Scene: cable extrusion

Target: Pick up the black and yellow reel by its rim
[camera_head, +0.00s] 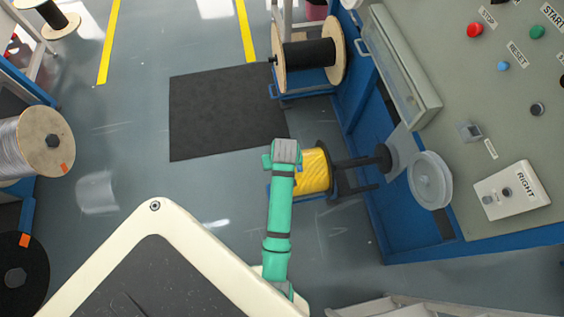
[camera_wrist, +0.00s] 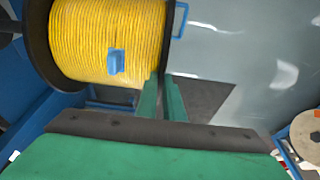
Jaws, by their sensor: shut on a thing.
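The black and yellow reel (camera_head: 315,172) is beside the blue machine in the head view, with yellow cable wound between black flanges. In the wrist view its yellow winding (camera_wrist: 105,30) fills the upper left, with a small blue tab on it. My gripper (camera_wrist: 163,84) has its two green fingers on either side of the near black rim (camera_wrist: 170,40), shut on it. In the head view my green arm covers the left side of the reel and hides the fingertips. I cannot tell whether the reel is resting on its support.
A black shaft assembly (camera_head: 360,165) joins the reel's right side to the blue machine (camera_head: 405,215). A wooden reel with black cable (camera_head: 308,54) stands behind. Other reels stand at the left, including a silver one (camera_head: 45,140).

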